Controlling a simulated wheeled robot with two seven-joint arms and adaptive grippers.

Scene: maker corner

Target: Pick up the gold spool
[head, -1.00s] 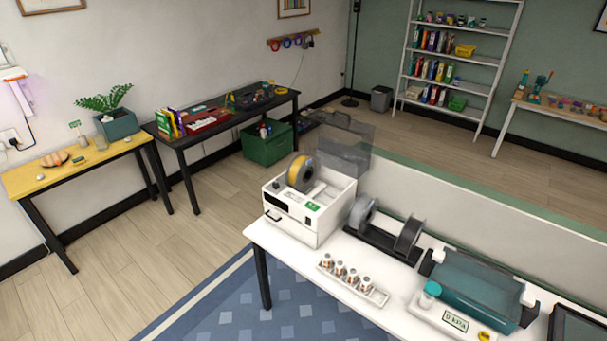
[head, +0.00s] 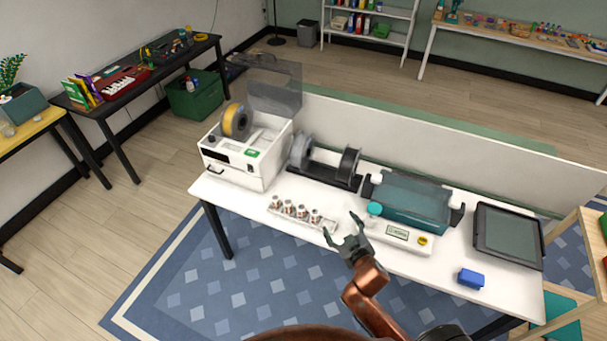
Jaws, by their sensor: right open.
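The gold spool (head: 233,120) stands upright in the top of a white box-shaped machine (head: 228,165) at the left end of the white table. The machine's clear smoky lid (head: 275,85) is raised behind it. My right gripper (head: 345,226) is open and empty at the table's front edge, in front of the teal-topped machine. It is well to the right of the gold spool and nearer to me. My left gripper is not in view.
Two grey-black spools (head: 348,164) stand on a dark holder right of the white machine. A tray of small jars (head: 296,212) lies in front. The teal-topped machine (head: 410,200), a dark tablet-like panel (head: 508,235) and a blue block (head: 471,278) lie to the right.

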